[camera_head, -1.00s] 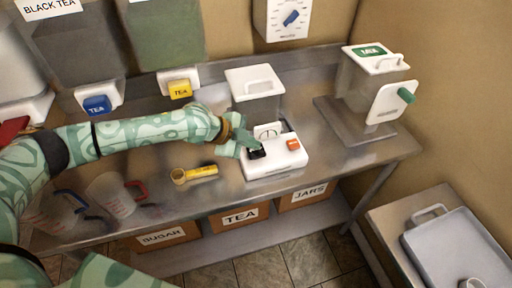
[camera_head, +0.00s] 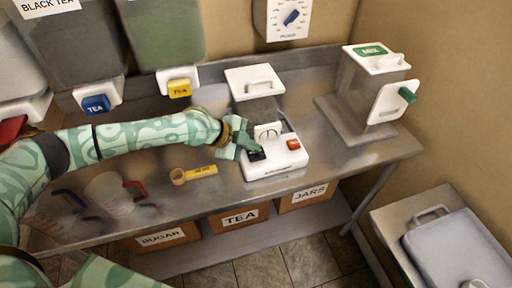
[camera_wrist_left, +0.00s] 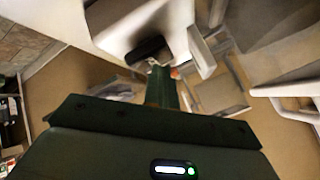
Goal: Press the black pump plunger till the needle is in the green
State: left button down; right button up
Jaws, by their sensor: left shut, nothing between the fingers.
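The white pump unit (camera_head: 285,162) stands on the steel bench, with the black plunger (camera_head: 257,156) at its left front. A small upright gauge (camera_head: 268,131) is on its back part; its needle and green zone are too small to read. An orange-red button (camera_head: 293,144) is at its right. My left gripper (camera_head: 248,147) is shut and empty, its tips right at the plunger; I cannot tell whether they touch. In the left wrist view my green finger (camera_wrist_left: 163,90) points toward a dark part by the white housing. My right gripper is not in view.
Bench between unit and dispenser is clear.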

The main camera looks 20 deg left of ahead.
aim_at(252, 153)
pick_arm(q)
jog(key=shift+f+b, duration=0.3)
jog(key=shift+f, duration=0.3)
dwell(0.5)
jog(key=shift+r+p, duration=1.65)
jog(key=shift+r, duration=0.4)
notch_tip(252, 153, up, 5)
jog(key=p, duration=0.4)
